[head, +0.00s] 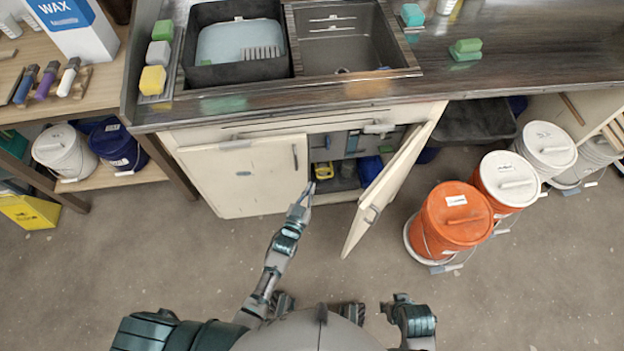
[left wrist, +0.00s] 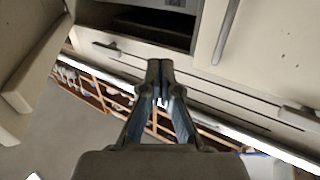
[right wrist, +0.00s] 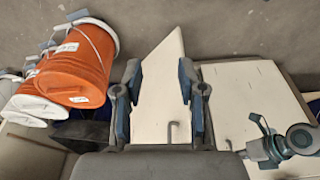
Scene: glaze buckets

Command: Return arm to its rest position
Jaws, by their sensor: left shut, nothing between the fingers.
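My left arm (head: 277,257) reaches forward from the bottom of the head view toward the cabinet under the sink. My left gripper (head: 305,190) is at the cabinet opening, in front of the edge of the closed left door (head: 245,178). In the left wrist view the left gripper (left wrist: 160,68) has its fingertips together and empty. My right arm (head: 412,320) is folded near my body at the bottom of the head view. In the right wrist view the right gripper (right wrist: 160,92) has its fingers wide apart, with nothing held; the open door (right wrist: 163,75) shows beyond them.
The right cabinet door (head: 390,190) stands open toward me. A yellow object (head: 324,171) sits inside the cabinet. Orange buckets (head: 452,222) stand on the floor at the right. White and blue buckets (head: 64,152) are on the left shelf. The floor in front is clear.

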